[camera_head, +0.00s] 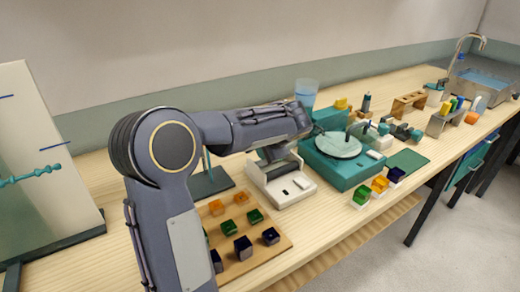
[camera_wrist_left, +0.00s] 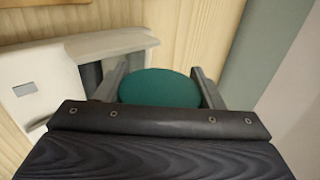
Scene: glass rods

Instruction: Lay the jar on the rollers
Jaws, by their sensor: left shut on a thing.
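A jar with a round dark green lid (camera_wrist_left: 160,88) is between the two fingers of my left gripper (camera_wrist_left: 160,72) in the left wrist view. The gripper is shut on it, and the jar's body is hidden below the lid. In the head view my left gripper (camera_head: 273,152) is by the back of a cream-white device (camera_head: 283,189), which I take for the roller unit. The device also shows at the left of the wrist view (camera_wrist_left: 30,90), beside the jar. Its rollers are mostly hidden by my arm and gripper. My right gripper is out of view.
A teal machine with a pale round plate (camera_head: 338,145) stands right of the white device. A wooden board (camera_head: 262,259) with several coloured blocks lies in front-left. A dark flat stand (camera_head: 211,183) is left of the device. More lab items line the bench to the right.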

